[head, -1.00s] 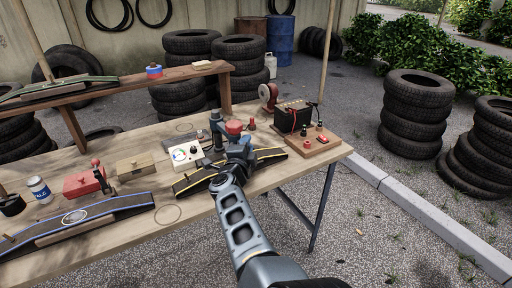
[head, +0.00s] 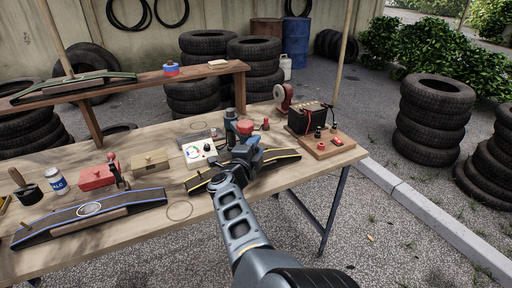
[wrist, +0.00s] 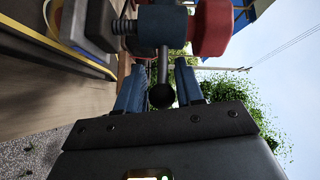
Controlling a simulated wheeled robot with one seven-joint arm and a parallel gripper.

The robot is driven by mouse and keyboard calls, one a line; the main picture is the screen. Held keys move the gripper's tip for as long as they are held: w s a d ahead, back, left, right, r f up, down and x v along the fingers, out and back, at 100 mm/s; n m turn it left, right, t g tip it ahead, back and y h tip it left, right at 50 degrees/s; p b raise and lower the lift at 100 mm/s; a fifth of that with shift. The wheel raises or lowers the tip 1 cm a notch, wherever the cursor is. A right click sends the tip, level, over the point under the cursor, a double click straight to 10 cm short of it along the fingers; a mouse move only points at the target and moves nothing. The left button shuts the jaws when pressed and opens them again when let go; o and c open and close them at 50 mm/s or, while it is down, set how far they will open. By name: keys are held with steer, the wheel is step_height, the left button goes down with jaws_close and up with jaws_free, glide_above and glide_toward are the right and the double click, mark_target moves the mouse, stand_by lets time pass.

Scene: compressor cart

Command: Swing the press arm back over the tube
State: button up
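The black tube with yellow edge lines (head: 283,158) lies over a curved support at the right part of the bench. The press stands behind it, with a dark post (head: 231,122) and a red part (head: 246,127) beside the post. My gripper (wrist: 160,75) is at the press arm. In the wrist view its two blue fingers stand close on either side of the arm's black ball knob (wrist: 162,95) and seem to touch it. The press arm's dark blue head (wrist: 165,25) and red cylinder (wrist: 211,28) are just beyond. My gripper hides part of the press and tube in the head view.
A battery (head: 308,118) on a wooden board stands right of the press. A white meter box (head: 198,153) is just left. Left on the bench are a red box (head: 98,177) and a blue-edged strip (head: 95,210). Tyre stacks (head: 435,120) stand at the right.

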steer(key=shift+s+a+r+p, duration=0.1)
steer(key=shift+s+a+p, duration=0.15)
steer(key=shift+s+p, duration=0.15)
steer(key=p+v, duration=0.2)
steer(key=v, duration=0.4)
steer(key=shift+s, duration=0.45)
steer(key=shift+a, duration=0.1)
